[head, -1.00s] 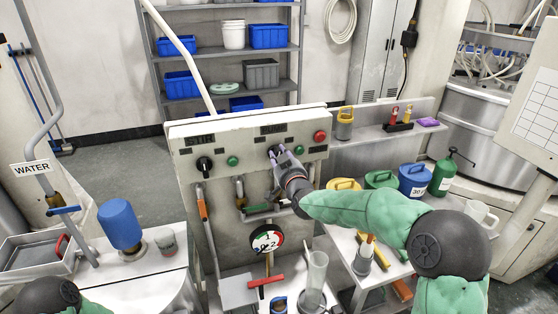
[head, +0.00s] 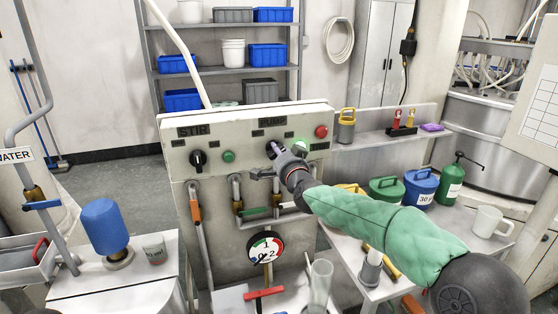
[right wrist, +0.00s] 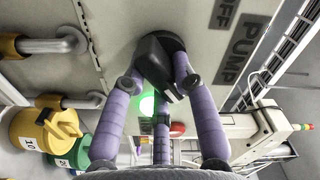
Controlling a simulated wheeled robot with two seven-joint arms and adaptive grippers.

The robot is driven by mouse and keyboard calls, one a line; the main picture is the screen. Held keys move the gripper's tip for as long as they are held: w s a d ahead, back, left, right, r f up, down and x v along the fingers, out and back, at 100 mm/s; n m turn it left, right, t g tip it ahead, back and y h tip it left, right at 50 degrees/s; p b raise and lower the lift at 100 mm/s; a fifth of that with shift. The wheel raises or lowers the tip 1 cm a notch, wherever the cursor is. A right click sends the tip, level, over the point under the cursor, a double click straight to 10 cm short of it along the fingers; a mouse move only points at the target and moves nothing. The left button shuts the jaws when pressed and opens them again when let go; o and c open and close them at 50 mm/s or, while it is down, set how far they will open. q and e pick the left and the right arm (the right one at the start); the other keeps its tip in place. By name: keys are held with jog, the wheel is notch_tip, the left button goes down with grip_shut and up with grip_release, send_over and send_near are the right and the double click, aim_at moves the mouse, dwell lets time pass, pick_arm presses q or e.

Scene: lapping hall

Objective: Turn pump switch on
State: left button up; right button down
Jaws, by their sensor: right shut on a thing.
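The pump switch is a black rotary knob (right wrist: 160,58) under the PUMP label (head: 272,121) on the pale control panel (head: 228,140). My right gripper (head: 276,151) is at this knob. In the right wrist view its purple fingers (right wrist: 158,78) are closed around the knob, which looks turned at an angle. In the head view the gripper hides most of the knob. The green pump lamp (head: 301,145) just right of it glows brightly, and it also glows in the right wrist view (right wrist: 147,105). My left gripper is not in view.
The STIR knob (head: 198,159), its dark green lamp (head: 228,156) and a red button (head: 321,132) share the panel. Pipes and a gauge (head: 265,247) sit below. A bench at right holds a green pot (head: 386,189), a blue pot (head: 420,187) and a mug (head: 490,221).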

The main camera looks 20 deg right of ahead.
jog(key=shift+f+m+b, duration=0.1)
jog(key=shift+m+b, duration=0.25)
jog(key=shift+m, duration=0.15)
jog(key=c, duration=1)
grip_release()
jog(key=shift+s, duration=0.1)
jog(key=s, duration=1.1)
jog(key=shift+s+d, duration=0.2)
jog(key=shift+s, duration=0.15)
